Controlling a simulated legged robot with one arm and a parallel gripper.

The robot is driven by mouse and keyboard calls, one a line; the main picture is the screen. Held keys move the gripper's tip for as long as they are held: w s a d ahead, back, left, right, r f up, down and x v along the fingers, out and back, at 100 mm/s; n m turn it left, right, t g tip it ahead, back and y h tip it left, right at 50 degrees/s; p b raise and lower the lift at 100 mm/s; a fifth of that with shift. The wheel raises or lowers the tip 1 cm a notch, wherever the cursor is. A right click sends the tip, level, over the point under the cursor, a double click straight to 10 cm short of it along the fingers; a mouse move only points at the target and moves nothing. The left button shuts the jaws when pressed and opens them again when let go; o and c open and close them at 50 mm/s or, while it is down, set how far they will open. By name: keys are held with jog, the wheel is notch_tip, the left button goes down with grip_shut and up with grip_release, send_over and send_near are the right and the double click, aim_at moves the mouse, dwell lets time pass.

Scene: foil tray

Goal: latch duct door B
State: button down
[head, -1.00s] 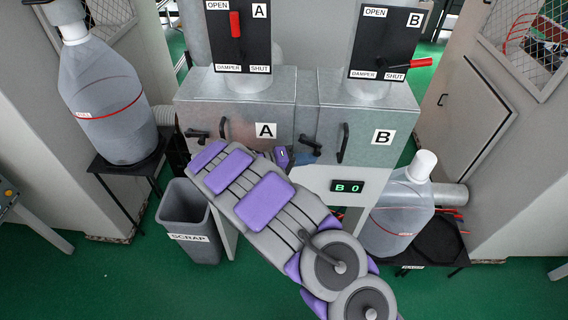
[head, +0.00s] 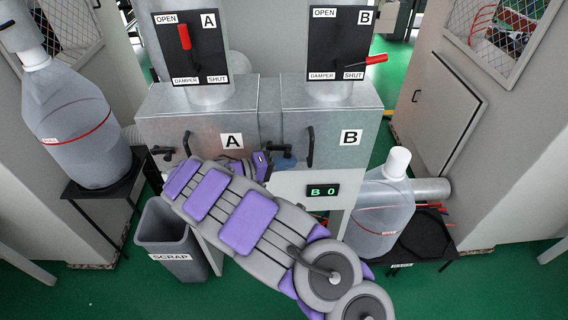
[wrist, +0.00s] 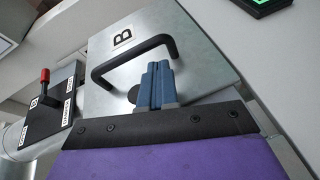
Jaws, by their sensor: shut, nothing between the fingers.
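Duct door B (head: 345,125) is a grey metal panel with a "B" label, looking closed in the head view. Its black bar handle (head: 310,147) is on the left part; the handle also shows in the wrist view (wrist: 127,58). A dark latch lever (head: 272,148) sits at the door's left edge, partly hidden by my gripper. My gripper (head: 285,162) is shut and empty, its blue fingers right by the latch. In the wrist view the fingers (wrist: 155,85) stand in front of the door below the handle, beside a dark round knob (wrist: 133,94). Contact cannot be told.
Door A (head: 215,135) is to the left with its own handle and latch. Damper B's red lever (head: 375,59) points right, near SHUT; damper A's (head: 184,37) points up. A display (head: 322,190) reads "B 0". A scrap bin (head: 172,240) and large bottles stand around.

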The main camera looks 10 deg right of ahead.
jog(key=s+a+f, duration=0.1)
jog(key=a+f, duration=0.3)
jog(key=a, duration=0.3)
jog(key=s+a+f, duration=0.2)
jog(key=a+f, duration=0.2)
jog(key=a, duration=0.4)
jog(key=d+r+m+g, duration=0.2)
jog(key=d+r+g, duration=0.2)
jog(key=d+r, duration=0.8)
jog(key=s+d+r+m+g+y, duration=0.1)
jog(key=s+d+r+g+y, duration=0.15)
jog(key=s+d, duration=0.6)
jog(key=s+d+r+g+y, duration=0.2)
jog(key=s+d+r+y, duration=0.2)
jog(key=s+d, duration=0.4)
jog(key=s+a+f+n+t+y, duration=0.1)
jog(key=s+a+y, duration=0.3)
jog(key=s, duration=0.7)
jog(key=s+a+f+n+t+y, duration=0.1)
jog(key=s+a+y, duration=0.4)
jog(key=s, duration=0.6)
jog(key=shift+s+a+f+b, duration=0.15)
jog(key=shift+a+f+b, duration=0.1)
jog(key=shift+f+b, duration=0.2)
